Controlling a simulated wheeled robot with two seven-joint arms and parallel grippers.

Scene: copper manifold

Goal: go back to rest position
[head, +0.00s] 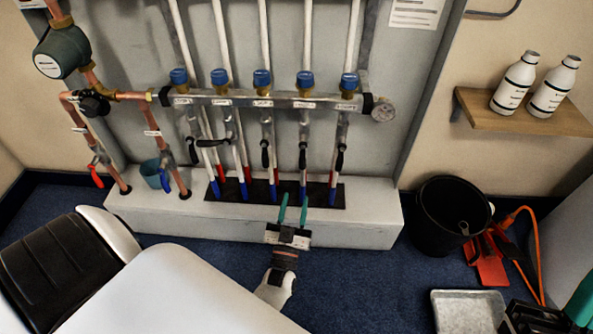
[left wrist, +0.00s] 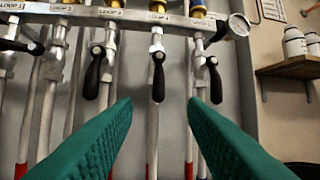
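My left gripper (head: 293,210) is in front of the manifold, near the white ledge, its two teal fingers pointing up. It is open with a gap between the fingers. In the left wrist view the fingers (left wrist: 158,125) stand apart with nothing held. Beyond them is a black lever handle (left wrist: 158,80) hanging down, not touched. Of my right gripper only a teal part (head: 582,300) shows at the lower right edge; its opening is hidden. The manifold bar (head: 240,98) carries several blue-capped valves (head: 262,79) and black levers. One lever (head: 212,143) lies sideways; the others hang down.
A black bucket (head: 430,226), a red tool (head: 488,262) with an orange cord and a grey tray (head: 470,312) are on the floor at right. Two white bottles (head: 514,82) stand on a wooden shelf (head: 527,118). Copper pipes with a red lever (head: 96,177) are at left.

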